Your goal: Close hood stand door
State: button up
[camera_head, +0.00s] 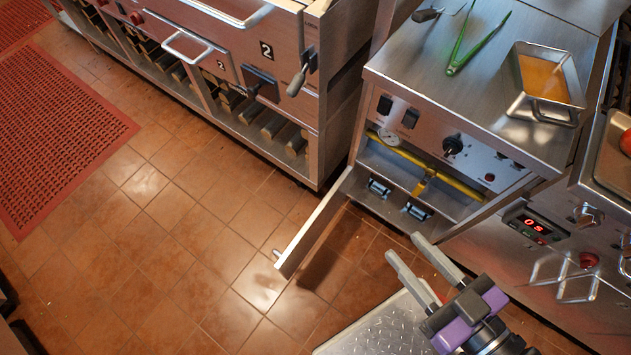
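The stand (478,165) is a steel cabinet with knobs and switches on its front panel. Its door (318,222) is swung wide open, jutting out over the tiled floor from the left side of the cabinet. A small handle (277,254) shows near the door's free end. The open cabinet shows a yellow pipe (455,186) and a round gauge inside. My gripper (403,245) is to the right of the door and in front of the cabinet opening. Its two grey fingers are apart with nothing between them, and they look clear of the door.
A steel pan with orange liquid (545,80) and green tongs (478,38) are on the stand's top. Another steel appliance (250,70) stands at left. A unit with a red display (535,224) is at right. Floor left of the door is clear up to a red mat (60,130).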

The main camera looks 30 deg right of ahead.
aim_at(287, 262)
jog(key=k+z, duration=0.3)
jog(key=k+l+z, duration=0.15)
jog(key=z, duration=2.15)
jog(key=k+z, duration=0.1)
jog(key=z, duration=1.85)
jog(key=k+z, duration=0.1)
jog(key=k, duration=0.5)
jog(key=k+l, duration=0.15)
jog(key=k, duration=0.45)
jog(key=k+l+z, duration=0.15)
jog(key=k, duration=0.5)
jog(key=k+j+z, duration=0.1)
jog(key=k+z, duration=0.2)
jog(key=k, duration=0.6)
jog(key=k+l+z, duration=0.1)
jog(key=k+z, duration=0.2)
jog(key=k, duration=0.6)
jog(key=k+j+u, duration=0.1)
jog(key=k+u, duration=0.3)
jog(key=k, duration=0.15)
jog(key=k+j+u, duration=0.25)
jog(key=k+u, duration=0.3)
jog(key=u, duration=0.7)
